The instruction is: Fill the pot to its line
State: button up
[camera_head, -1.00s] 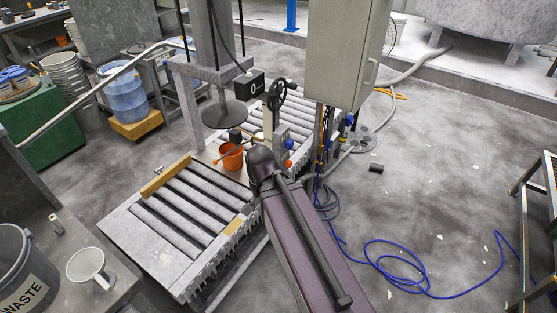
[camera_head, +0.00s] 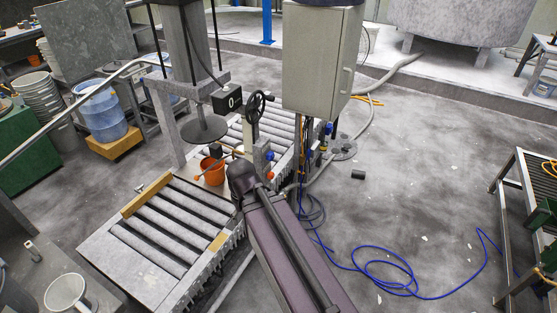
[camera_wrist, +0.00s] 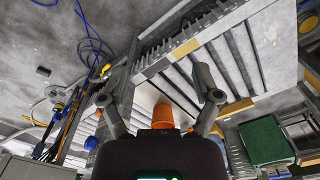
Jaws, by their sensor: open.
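An orange pot (camera_head: 214,172) stands on the roller conveyor's pale plate, in front of and below the press's round grey disc (camera_head: 203,130). In the wrist view the pot (camera_wrist: 163,116) shows between my two spread fingers, near the palm. My gripper (camera_wrist: 158,97) is open; I cannot tell whether a finger touches the pot. In the head view my arm hides the fingers. A thin rod with an orange knob (camera_head: 197,178) runs beside the pot. The pot's inside, its level and any line are too small to make out.
A black handwheel (camera_head: 254,108) and a grey cabinet (camera_head: 318,62) stand close behind my arm. A blue hose (camera_head: 400,288) lies on otherwise fairly open floor at right.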

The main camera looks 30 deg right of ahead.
jog(key=w+d+f+n+t+y+b, duration=0.2)
jog(key=w+f+y+b, duration=0.2)
jog(key=w+f+b, duration=0.25)
jog(key=n+t+y+b, duration=0.5)
jog(key=t+y+b, duration=0.2)
jog(key=t+b, duration=0.85)
send_near(273, 157)
notch_tip(273, 157, up, 2)
jog(key=w+g+b, duration=0.1)
jog(key=g+b, duration=0.1)
jog(key=g, duration=0.1)
jog(key=shift+r, duration=0.1)
jog(key=shift+w+a, duration=0.1)
jog(key=shift+w, duration=0.05)
jog(key=shift+x, duration=4.5)
jog(key=c, duration=0.6)
